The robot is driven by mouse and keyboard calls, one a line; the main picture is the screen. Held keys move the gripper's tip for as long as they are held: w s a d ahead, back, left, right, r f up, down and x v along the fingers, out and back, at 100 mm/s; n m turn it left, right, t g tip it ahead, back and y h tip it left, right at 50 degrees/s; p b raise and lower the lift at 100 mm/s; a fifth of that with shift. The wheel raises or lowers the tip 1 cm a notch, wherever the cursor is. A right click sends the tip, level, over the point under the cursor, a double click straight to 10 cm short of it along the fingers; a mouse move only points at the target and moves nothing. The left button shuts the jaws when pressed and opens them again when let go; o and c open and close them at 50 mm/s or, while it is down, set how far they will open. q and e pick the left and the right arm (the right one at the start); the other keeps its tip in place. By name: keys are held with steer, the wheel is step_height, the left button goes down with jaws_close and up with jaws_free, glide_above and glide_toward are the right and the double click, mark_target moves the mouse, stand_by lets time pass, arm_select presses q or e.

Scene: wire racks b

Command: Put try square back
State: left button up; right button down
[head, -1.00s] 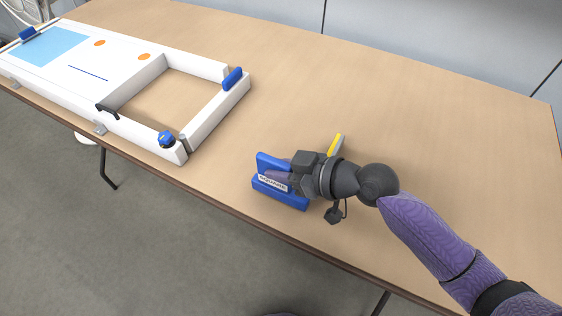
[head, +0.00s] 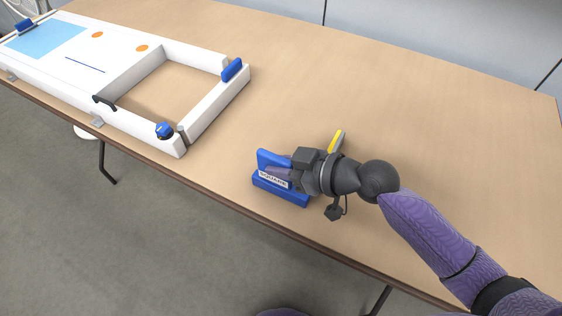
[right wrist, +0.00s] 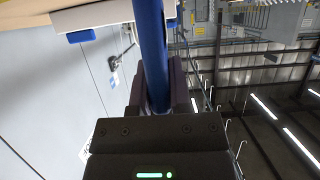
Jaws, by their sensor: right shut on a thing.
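A blue block labelled SQUARE (head: 280,193) sits at the table's front edge, below my right gripper. A blue piece (head: 268,157) stands up just behind the label. My right gripper (head: 278,173) reaches in from the right, low over this block, with its fingers partly hidden. In the right wrist view, its fingers are shut on a long blue bar (right wrist: 151,45), which seems to be the try square's handle. I cannot tell whether the try square touches the block. A yellow-and-grey strip (head: 337,141) shows behind the gripper; its link to the square is hidden. My left gripper is out of view.
A white frame (head: 215,112) with a rectangular opening, blue clamps and a blue knob (head: 164,130) lies on the table (head: 430,110) at the left. The table's middle and back right are clear.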

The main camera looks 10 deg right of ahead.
steer(key=shift+c, duration=2.4)
jaws_free()
steer(key=v, duration=0.9)
steer(key=shift+s+d, duration=0.3)
